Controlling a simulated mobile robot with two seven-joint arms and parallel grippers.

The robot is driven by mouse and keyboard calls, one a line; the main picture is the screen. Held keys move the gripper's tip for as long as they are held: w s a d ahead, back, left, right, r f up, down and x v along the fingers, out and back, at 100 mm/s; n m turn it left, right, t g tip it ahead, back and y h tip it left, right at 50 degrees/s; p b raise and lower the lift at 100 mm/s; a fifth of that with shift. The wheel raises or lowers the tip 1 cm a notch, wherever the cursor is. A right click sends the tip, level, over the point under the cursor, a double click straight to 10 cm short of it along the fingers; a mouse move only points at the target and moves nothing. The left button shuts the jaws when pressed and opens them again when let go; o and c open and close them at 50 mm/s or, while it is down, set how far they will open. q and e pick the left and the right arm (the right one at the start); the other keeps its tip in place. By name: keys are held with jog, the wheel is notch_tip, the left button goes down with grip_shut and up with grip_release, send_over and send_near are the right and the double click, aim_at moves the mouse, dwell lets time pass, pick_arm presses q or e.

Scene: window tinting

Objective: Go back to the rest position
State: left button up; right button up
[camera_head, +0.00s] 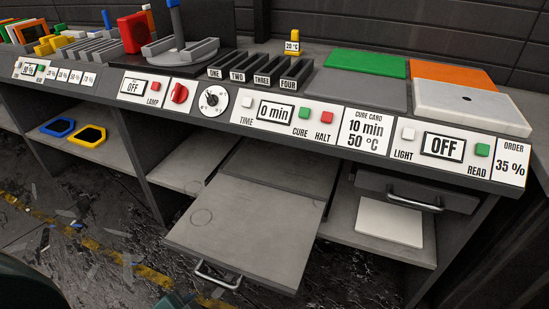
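Neither gripper's fingers show in the head view. A dark green part at the bottom left corner and a small teal part at the bottom edge, left of the lower drawer handle, look like parts of my own body. The long workbench (330,195) runs across the view. A grey drawer or tray (250,225) is pulled out below it, with a metal handle (218,275) at its front; nothing is seen gripping the handle.
On the bench are a green plate (368,63), an orange plate (455,75), a white slab (478,106) and slots labelled ONE to FOUR (258,72). A blue ring (57,127) and a yellow ring (88,136) lie on the left shelf. A white plate (389,222) lies lower right.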

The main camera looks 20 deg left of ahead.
pick_arm(q)
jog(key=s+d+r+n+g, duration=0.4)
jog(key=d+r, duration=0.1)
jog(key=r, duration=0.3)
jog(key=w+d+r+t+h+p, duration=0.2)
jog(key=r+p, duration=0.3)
jog(key=p, duration=0.3)
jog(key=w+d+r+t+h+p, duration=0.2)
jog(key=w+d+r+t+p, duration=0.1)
jog(key=p, duration=0.6)
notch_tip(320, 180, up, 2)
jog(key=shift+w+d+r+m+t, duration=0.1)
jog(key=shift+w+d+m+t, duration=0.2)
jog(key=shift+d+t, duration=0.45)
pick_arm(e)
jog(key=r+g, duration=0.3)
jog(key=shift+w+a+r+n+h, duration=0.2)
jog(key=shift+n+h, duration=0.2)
